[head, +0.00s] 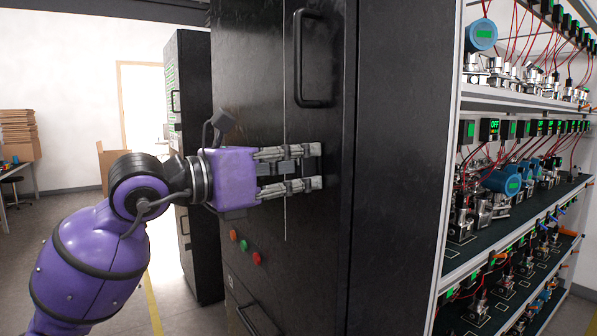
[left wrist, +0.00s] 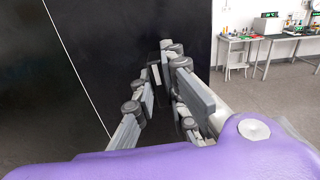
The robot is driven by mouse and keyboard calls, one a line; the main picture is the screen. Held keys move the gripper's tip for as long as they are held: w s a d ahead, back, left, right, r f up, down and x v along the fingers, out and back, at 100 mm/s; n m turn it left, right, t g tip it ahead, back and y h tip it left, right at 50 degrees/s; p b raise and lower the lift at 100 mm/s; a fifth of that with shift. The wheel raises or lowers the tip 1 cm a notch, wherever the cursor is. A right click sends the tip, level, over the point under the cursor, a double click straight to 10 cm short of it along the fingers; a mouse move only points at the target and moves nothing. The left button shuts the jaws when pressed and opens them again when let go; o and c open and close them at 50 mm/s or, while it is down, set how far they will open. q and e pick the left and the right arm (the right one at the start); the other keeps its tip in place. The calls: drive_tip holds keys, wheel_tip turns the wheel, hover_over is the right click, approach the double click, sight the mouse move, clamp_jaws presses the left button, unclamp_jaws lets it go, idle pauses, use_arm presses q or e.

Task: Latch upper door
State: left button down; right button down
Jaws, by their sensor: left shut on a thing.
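The upper door (head: 250,60) is the tall black front of the cabinet, with a black bar handle (head: 313,58) near its top. It looks closed, standing flush with the cabinet front. My left gripper (head: 318,167) reaches in from the left, below the bar handle, with its fingers pointing right along the door front. Its fingers are shut on a small dark latch part (head: 312,165) near the door's right edge, mostly hidden by the fingers. In the left wrist view the fingers (left wrist: 160,85) stand close to the black panel. My right gripper is not in view.
Amber, green and red buttons (head: 244,245) sit on the cabinet below my gripper. A shelving rack (head: 448,200) with transmitters and red wires stands at the right. Another black cabinet (head: 190,90) stands behind at the left. Open floor lies at the left.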

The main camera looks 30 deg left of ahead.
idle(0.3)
use_arm(q)
drive_tip(key=shift+m, duration=0.5)
drive_tip(key=shift+m+b, duration=0.3)
drive_tip(key=c, duration=1.4)
unclamp_jaws()
drive_tip(key=shift+c, duration=0.2)
drive_tip(key=shift+o, duration=1.4)
